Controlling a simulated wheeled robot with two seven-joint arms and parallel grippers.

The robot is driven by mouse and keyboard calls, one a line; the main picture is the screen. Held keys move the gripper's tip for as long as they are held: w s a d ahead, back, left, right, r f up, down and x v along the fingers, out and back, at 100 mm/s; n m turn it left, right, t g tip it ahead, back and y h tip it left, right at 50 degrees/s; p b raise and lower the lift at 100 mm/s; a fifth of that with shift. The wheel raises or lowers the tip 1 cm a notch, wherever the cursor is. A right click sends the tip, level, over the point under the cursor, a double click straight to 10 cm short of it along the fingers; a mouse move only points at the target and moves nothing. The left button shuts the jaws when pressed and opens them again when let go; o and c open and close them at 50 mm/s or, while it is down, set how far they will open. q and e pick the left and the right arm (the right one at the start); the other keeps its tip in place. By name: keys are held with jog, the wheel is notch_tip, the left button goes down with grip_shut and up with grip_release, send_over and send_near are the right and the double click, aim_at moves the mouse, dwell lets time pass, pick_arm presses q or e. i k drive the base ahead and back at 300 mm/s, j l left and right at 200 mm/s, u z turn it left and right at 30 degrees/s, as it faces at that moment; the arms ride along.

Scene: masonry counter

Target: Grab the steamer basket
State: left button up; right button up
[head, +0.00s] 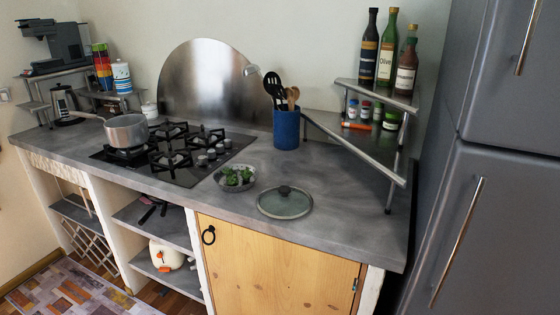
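The steamer basket (232,188) seems to be the round, shallow grey bowl on the counter, just right of the cooktop. Green pieces that look like broccoli (238,175) lie in it. A round glass lid (284,205) with a dark knob lies flat on the counter to its right, apart from it. Neither of my grippers shows in the head view.
The black gas cooktop (180,178) lies left of the basket. A blue utensil holder (286,130) stands behind it. A corner shelf (360,150) with bottles and jars stands at the right, beside the grey fridge (490,180). The grey counter (345,215) is bare right of the lid.

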aim_at(219, 177)
jog(key=i+j+z, duration=0.6)
jog(key=i, duration=0.2)
